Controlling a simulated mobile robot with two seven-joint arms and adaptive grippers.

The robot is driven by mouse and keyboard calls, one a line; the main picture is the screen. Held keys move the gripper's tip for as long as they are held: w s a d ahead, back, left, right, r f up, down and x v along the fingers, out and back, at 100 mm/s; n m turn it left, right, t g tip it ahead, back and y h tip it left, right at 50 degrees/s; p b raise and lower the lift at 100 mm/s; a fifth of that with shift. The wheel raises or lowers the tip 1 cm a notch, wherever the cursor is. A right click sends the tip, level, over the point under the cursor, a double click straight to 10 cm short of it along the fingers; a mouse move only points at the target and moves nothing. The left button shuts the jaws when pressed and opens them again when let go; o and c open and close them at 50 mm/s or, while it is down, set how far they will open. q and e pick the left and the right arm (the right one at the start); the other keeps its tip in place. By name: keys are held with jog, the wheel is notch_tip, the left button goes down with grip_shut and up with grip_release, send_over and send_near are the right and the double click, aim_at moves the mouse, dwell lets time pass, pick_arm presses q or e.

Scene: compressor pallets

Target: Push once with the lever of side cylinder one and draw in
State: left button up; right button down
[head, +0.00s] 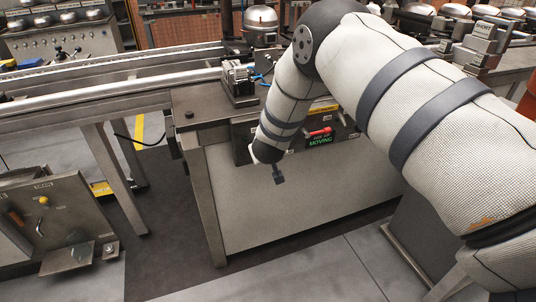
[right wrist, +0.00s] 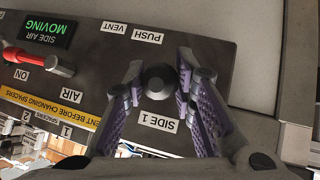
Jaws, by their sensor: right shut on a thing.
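The lever of side cylinder one shows in the right wrist view as a round black knob (right wrist: 159,78) on a dark panel, beside an upside-down "SIDE 1" label (right wrist: 157,122). "PUSH" and "VENT" labels sit on the other side of the knob. My right gripper (right wrist: 160,84) is shut on the knob, one purple-padded finger on each side. The lever's shaft is hidden behind the knob. In the head view my right arm reaches down to the front of the bench and hides the lever. My left gripper is in neither view.
A display (head: 320,139) reads "MOVING" in green; in the right wrist view it reads "SIDE AIR MOVING" (right wrist: 45,32). A red-handled air valve (right wrist: 38,62) is beside it, at "ON". A metal fixture (head: 238,82) stands on the bench. A sloped control box (head: 45,215) stands at lower left.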

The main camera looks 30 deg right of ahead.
jog(key=shift+w+r+g, duration=0.1)
jog(key=shift+r+g, duration=0.15)
jog(key=shift+g, duration=0.25)
jog(key=c, duration=1.3)
grip_release()
jog(key=shift+r, duration=0.1)
jog(key=v, duration=1.2)
jog(key=shift+d, duration=0.15)
